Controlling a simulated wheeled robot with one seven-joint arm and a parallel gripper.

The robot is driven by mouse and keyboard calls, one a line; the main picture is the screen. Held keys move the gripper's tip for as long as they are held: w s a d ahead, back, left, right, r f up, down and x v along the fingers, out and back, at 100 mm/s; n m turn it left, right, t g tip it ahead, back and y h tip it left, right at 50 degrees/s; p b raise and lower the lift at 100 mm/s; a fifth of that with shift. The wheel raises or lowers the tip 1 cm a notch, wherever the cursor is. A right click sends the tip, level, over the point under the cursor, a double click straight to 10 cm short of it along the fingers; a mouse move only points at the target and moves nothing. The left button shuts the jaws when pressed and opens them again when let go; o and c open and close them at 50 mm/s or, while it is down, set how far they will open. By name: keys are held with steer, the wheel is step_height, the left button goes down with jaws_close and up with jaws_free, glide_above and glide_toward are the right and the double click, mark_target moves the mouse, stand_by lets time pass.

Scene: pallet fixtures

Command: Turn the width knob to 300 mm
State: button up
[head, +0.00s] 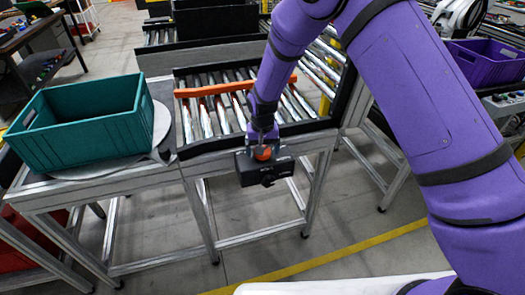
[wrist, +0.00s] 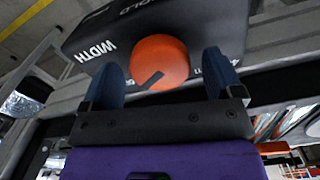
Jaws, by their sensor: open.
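The width knob (wrist: 160,60) is a round orange knob with a dark pointer line. It sits on a black box (wrist: 85,42) lettered WIDTH, with small scale marks partly hidden by my fingers. In the head view the knob (head: 263,153) shows at the front of the conveyor, on the black box (head: 250,178). My gripper (wrist: 161,66) is open, with one blue finger on each side of the knob. Gaps show between fingers and knob, and I cannot tell whether either touches. The pointer's exact reading cannot be made out.
A roller conveyor (head: 215,125) with an orange bar (head: 230,89) across it lies behind the box. A teal crate (head: 80,130) stands on a round plate on the left table. A purple crate (head: 485,62) is at the right. The floor in front is clear.

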step_height(320, 180, up, 10)
stand_by(0.4)
steer(key=s+d+r+t, duration=0.1)
steer(key=s+d+r, duration=0.3)
steer(key=d+r, duration=0.3)
steer(key=s+d+r+y, duration=0.1)
steer(key=s+d+r, duration=0.25)
steer(key=r, duration=0.55)
steer(key=s+d+r+t, duration=0.1)
steer(key=s+d+r, duration=0.2)
steer(key=d+r, duration=0.45)
steer(key=s+d+r+t, duration=0.1)
steer(key=s+d+r, duration=0.1)
steer(key=s, duration=0.6)
steer(key=s+d+r+t, duration=0.1)
steer(key=s+d+r, duration=0.1)
steer(key=s+d, duration=0.3)
steer(key=s+d+r+m+t+h, duration=0.1)
steer(key=s+d, duration=0.3)
steer(key=s, duration=0.7)
steer(key=shift+r, duration=0.65)
